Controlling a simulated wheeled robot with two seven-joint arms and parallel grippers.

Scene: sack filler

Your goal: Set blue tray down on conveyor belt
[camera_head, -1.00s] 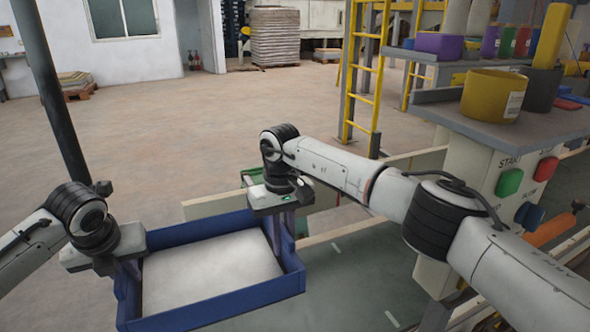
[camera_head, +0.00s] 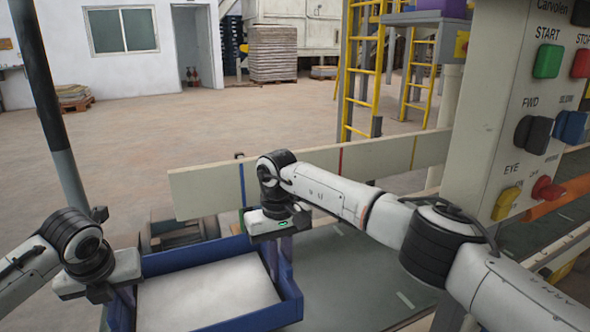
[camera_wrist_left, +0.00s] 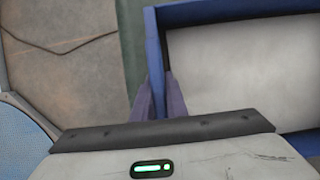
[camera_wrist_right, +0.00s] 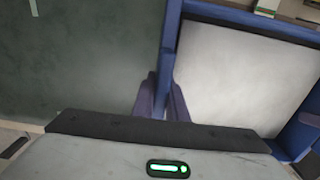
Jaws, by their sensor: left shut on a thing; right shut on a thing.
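The blue tray (camera_head: 291,292) is at the bottom centre-left of the head view, looks roughly level, and has a pale flat inside. My left gripper (camera_head: 126,296) is shut on its left wall, and the left wrist view shows that wall (camera_wrist_left: 155,60) between the fingers (camera_wrist_left: 160,100). My right gripper (camera_head: 280,240) is shut on its right wall, also seen in the right wrist view (camera_wrist_right: 170,60). The dark green-grey conveyor belt (camera_head: 355,280) extends right of the tray. A thin green strip also shows left of it in the left wrist view. I cannot tell whether the tray touches the belt.
A cream side board (camera_head: 210,190) with coloured marks runs behind the belt. A control panel (camera_head: 510,110) with coloured buttons stands close at the right, near my right arm. A yellow ladder (camera_head: 360,70) stands behind. Brown floor is open at the back left.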

